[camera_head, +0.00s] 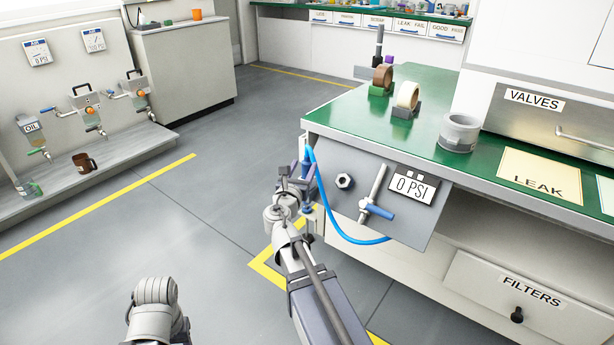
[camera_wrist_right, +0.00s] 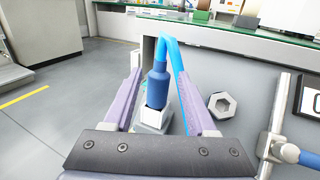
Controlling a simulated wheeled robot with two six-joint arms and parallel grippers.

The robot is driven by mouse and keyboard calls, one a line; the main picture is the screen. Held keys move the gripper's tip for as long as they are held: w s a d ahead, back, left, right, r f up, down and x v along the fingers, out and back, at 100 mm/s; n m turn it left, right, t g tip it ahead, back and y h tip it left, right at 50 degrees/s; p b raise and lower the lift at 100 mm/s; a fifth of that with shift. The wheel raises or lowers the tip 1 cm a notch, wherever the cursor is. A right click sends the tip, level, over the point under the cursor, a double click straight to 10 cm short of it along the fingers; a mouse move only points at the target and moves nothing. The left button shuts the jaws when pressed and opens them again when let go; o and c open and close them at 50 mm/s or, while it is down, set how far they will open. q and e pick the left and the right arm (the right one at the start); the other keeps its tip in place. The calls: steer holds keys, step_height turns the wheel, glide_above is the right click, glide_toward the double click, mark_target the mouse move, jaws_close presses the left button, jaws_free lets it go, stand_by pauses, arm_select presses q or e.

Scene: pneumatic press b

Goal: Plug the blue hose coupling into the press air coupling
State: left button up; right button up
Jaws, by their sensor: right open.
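The blue hose coupling (camera_wrist_right: 157,86) stands upright in a pale holder (camera_wrist_right: 154,121) on the side of the bench. The blue hose (camera_head: 347,234) rises from its top, bends over and loops down below the grey panel. My right gripper (camera_head: 304,182) is at the coupling. In the right wrist view its two lilac fingers (camera_wrist_right: 161,76) are open, one on each side of the coupling, with visible gaps. The press air coupling is probably the hex metal fitting (camera_head: 345,181) on the panel, right of the gripper; it also shows in the right wrist view (camera_wrist_right: 223,105). My left gripper is out of view.
A valve lever with a blue handle (camera_head: 378,210) and a 0 PSI sign (camera_head: 412,187) are on the panel right of the fitting. The green bench top (camera_head: 350,118) overhangs above. Tape rolls stand on it. Floor to the left is clear.

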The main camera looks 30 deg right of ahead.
steer(key=x, duration=0.7)
steer(key=shift+w+d, duration=0.3)
steer(key=shift+w, duration=0.05)
steer(key=shift+s, duration=0.1)
jaws_close()
stand_by(0.4)
